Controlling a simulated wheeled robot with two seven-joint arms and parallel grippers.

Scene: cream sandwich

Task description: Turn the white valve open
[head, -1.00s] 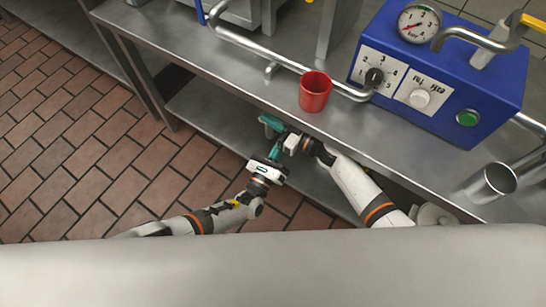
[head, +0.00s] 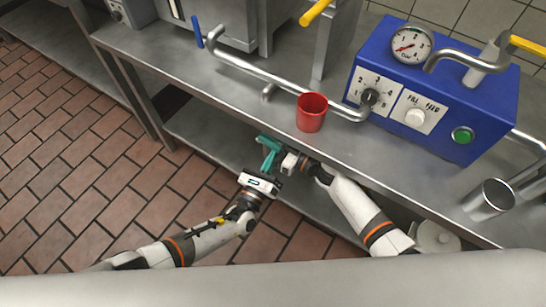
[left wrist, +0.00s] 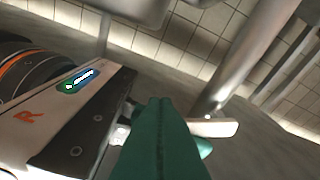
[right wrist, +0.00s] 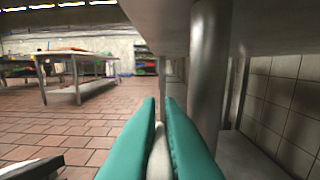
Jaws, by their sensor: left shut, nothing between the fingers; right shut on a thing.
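My right gripper (head: 268,139) is at the front edge of the steel counter, with its teal fingers closed around a narrow pale thing (right wrist: 158,150) seen between them in the right wrist view. A whitish bar (left wrist: 218,127) beside a teal finger shows in the left wrist view; I cannot tell for certain that it is the white valve. My left gripper (head: 269,160) is shut and empty just below the right one, its teal fingers (left wrist: 160,140) filling the middle of its own view. On the blue machine (head: 440,80) are a white knob (head: 415,118) and a white-sleeved pipe part (head: 487,54).
A red cup (head: 311,112) stands on the steel counter (head: 365,140) just above my grippers. A metal cup (head: 489,199) stands at the right. A counter leg (right wrist: 208,70) is close to the right gripper. The tiled floor at left is clear.

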